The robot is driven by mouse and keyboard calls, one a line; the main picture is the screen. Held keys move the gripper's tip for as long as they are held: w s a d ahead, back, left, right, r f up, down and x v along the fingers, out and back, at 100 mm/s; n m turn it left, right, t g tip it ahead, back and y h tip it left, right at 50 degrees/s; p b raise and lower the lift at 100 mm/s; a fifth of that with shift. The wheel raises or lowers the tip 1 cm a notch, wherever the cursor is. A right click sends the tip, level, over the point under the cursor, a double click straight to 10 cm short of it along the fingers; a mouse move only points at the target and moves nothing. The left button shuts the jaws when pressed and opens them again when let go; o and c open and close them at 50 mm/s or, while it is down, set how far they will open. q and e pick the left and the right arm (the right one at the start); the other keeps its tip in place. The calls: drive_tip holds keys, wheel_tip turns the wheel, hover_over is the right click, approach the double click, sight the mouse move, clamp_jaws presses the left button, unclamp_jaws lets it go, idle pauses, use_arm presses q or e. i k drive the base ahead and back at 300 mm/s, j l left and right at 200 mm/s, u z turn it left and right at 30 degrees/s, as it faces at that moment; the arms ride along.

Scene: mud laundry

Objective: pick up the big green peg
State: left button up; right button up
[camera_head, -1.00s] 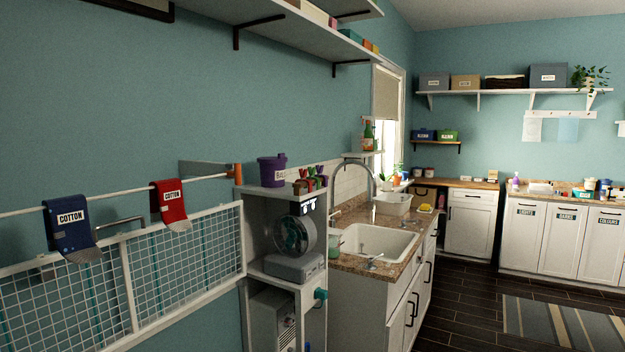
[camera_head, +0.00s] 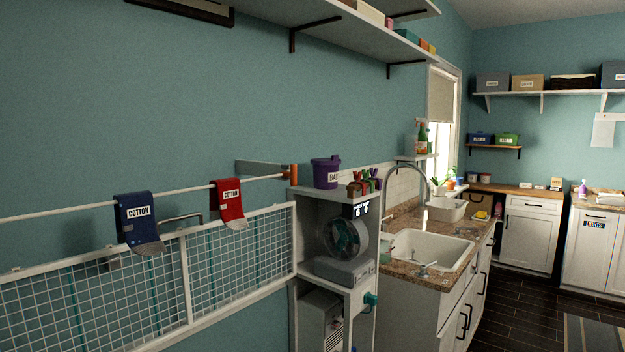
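A small cluster of upright coloured pegs (camera_head: 365,183) stands on top of the grey-white shelf unit (camera_head: 305,193). Red, green and purple show in it, but the pegs are too small and crowded to tell which one is the big green peg. A purple lidded tub (camera_head: 326,172) with a partly readable label stands just left of the cluster. Neither of my grippers is in view.
A navy sock (camera_head: 137,221) and a red sock (camera_head: 229,202), both labelled COTTON, hang on the white rail above a wire rack (camera_head: 155,285). A fan (camera_head: 345,237) sits inside the shelf unit. A sink (camera_head: 430,248) counter is beside it.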

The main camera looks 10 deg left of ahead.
sight(365, 174)
drive_tip(key=i+l+u, duration=0.7)
drive_tip(key=l, duration=0.2)
drive_tip(key=l+u, duration=0.25)
drive_tip(key=i+l+u, duration=0.25)
drive_tip(key=l, duration=0.25)
drive_tip(key=k, duration=0.05)
